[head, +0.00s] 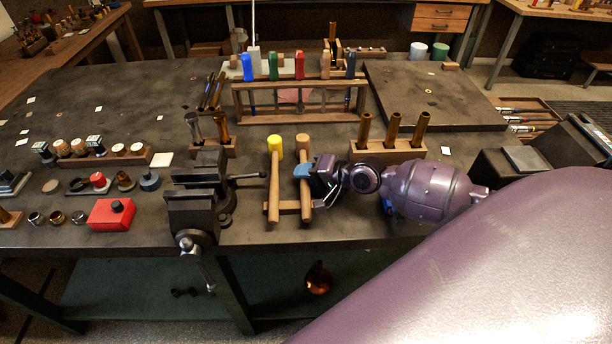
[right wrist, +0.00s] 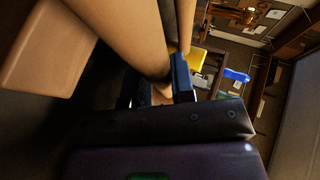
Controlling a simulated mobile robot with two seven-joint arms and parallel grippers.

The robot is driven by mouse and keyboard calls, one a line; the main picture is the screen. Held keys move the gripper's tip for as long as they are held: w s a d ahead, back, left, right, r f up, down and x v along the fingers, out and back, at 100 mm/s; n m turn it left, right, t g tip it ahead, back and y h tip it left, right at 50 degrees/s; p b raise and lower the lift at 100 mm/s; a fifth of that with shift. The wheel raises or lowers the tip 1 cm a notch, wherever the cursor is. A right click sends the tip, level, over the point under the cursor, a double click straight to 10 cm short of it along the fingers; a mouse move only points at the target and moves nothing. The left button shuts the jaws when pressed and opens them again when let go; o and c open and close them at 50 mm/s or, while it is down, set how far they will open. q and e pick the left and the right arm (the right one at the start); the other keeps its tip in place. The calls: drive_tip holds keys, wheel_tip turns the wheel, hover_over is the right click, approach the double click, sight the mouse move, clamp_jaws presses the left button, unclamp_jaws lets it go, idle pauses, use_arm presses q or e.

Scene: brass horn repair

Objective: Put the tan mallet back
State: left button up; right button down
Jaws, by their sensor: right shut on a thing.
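The tan mallet (head: 302,142) stands head up at the mallet rack (head: 288,207), its handle beside that of a yellow-headed mallet (head: 275,147). My right gripper (head: 306,172), with a blue fingertip, reaches in from the right and is shut on the tan mallet's handle below the head. In the right wrist view the blue fingertip (right wrist: 182,78) lies against a wooden handle (right wrist: 132,30), and the yellow head (right wrist: 196,58) shows behind. I cannot tell whether the tan mallet's handle is seated in the rack. My left gripper is out of view.
A black vise (head: 195,200) stands close left of the mallets. A wooden rack with coloured handles (head: 300,98) is at the back. The bench's front edge is just below the mallet rack.

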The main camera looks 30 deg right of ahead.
drive_tip(key=c, duration=1.2)
unclamp_jaws()
drive_tip(key=shift+c, duration=0.2)
drive_tip(key=shift+s, duration=0.15)
drive_tip(key=b+v, duration=0.1)
drive_tip(key=v, duration=0.9)
drive_tip(key=shift+d, duration=0.1)
drive_tip(key=shift+s+d+r, duration=0.25)
drive_tip(key=shift+s+r, duration=0.05)
drive_tip(key=shift+s, duration=0.15)
drive_tip(key=shift+s+d+r, duration=0.1)
drive_tip(key=shift+s+r, duration=0.05)
drive_tip(key=shift+s, duration=0.05)
